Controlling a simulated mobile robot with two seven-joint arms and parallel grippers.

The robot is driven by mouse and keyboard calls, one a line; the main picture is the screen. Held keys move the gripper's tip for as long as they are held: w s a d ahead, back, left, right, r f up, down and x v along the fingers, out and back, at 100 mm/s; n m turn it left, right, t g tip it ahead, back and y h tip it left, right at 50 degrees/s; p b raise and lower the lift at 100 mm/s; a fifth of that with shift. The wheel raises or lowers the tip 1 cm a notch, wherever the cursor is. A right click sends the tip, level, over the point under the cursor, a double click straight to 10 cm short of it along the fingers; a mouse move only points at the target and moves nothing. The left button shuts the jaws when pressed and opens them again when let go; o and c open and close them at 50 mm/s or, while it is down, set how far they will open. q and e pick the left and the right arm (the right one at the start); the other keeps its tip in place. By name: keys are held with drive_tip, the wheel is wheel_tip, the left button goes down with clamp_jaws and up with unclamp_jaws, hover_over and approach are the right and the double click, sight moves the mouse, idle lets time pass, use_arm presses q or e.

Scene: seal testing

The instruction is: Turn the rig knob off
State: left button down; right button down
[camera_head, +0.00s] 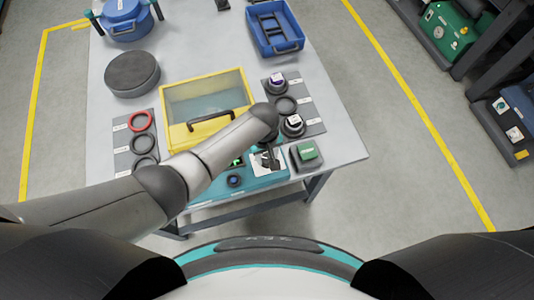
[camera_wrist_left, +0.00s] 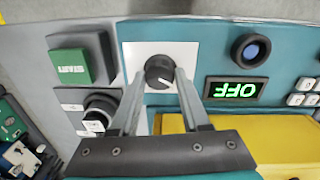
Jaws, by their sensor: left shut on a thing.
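The rig knob (camera_wrist_left: 160,71) is a dark round knob with a pale pointer line, on a white plate of the teal rig panel (camera_wrist_left: 210,60). My left gripper (camera_wrist_left: 158,79) has one finger on each side of it and is shut on it. In the head view my left gripper (camera_head: 268,160) is over the white plate at the panel's right part, and the knob is mostly hidden there. The rig display (camera_wrist_left: 236,90) shows green "OFF", upside down in the wrist view. My right gripper is in neither view.
A yellow-framed tank (camera_head: 187,138) lies behind. Seal holders (camera_head: 292,126) and a red ring (camera_head: 141,121) flank it. A blue crate (camera_head: 298,43) stands farther back.

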sight(265, 159)
use_arm(q)
drive_tip(key=shift+c, duration=1.9)
unclamp_jaws()
drive_tip(key=shift+r+p, duration=0.3)
drive_tip(key=shift+r, duration=0.25)
wheel_tip(265, 159, up, 14)
drive_tip(key=p, duration=0.3)
drive_tip(key=shift+s+a+p, duration=0.15)
drive_tip(key=shift+a+p, duration=0.2)
drive_tip(key=shift+p, duration=0.05)
drive_tip(key=shift+s, duration=0.1)
